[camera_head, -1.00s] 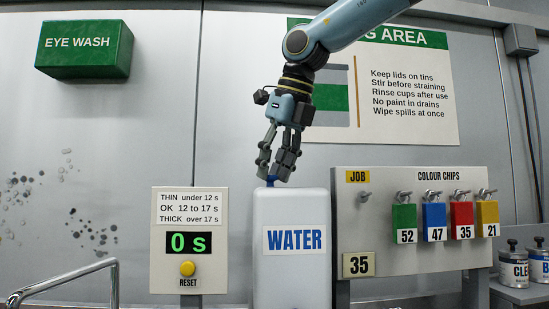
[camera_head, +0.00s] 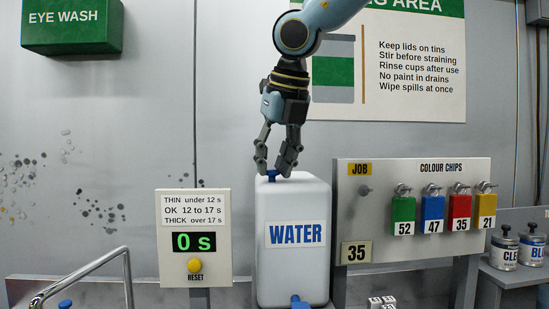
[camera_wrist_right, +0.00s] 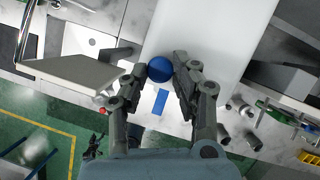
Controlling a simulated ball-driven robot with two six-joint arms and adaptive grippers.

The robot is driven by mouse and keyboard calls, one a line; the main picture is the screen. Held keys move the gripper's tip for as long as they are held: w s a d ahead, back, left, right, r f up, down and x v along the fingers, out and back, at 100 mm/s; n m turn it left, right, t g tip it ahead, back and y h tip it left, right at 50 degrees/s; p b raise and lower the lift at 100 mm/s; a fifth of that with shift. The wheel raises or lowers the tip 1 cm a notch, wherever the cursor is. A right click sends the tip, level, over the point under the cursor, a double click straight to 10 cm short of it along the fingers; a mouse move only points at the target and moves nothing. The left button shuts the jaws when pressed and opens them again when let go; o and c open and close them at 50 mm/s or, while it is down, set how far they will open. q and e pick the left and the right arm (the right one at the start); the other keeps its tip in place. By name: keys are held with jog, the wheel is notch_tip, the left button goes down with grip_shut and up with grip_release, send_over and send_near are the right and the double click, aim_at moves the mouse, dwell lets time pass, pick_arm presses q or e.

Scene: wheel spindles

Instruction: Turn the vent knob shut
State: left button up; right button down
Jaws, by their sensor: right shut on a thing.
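The white water container (camera_head: 293,265) stands at the centre with a blue WATER label. Its blue vent knob (camera_head: 271,175) is on the top, towards the left side. A blue tap (camera_head: 299,302) shows low on its front. My right gripper (camera_head: 273,169) reaches down from above and is shut on the knob, with a finger on each side. The right wrist view shows the round blue knob top (camera_wrist_right: 160,69) between the fingertips. The knob's turn angle cannot be told. My left gripper is not in view.
A timer panel (camera_head: 194,276) reading 0 s stands left of the container. A colour chip board (camera_head: 380,215) with hanging chips stands close on its right. A metal rail (camera_head: 84,268) is at lower left, and labelled tins (camera_head: 504,252) are at far right.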

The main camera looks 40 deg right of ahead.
aim_at(274, 170)
jog(key=shift+s+f, duration=0.1)
jog(key=shift+f, duration=0.05)
jog(key=c, duration=1)
grip_release()
jog(key=shift+r, duration=0.5)
jog(key=shift+s+a+r, duration=0.2)
jog(key=shift+s+r, duration=0.25)
jog(key=shift+r, duration=0.05)
jog(key=shift+s+a+r, duration=0.15)
jog(key=shift+s+r, duration=0.3)
jog(key=shift+s+a, duration=0.55)
jog(key=shift+s, duration=1.2)
jog(key=shift+s+a, duration=0.6)
jog(key=shift+s, duration=1.15)
jog(key=shift+s+a, duration=0.55)
jog(key=shift+s, duration=1.2)
jog(key=shift+f, duration=0.1)
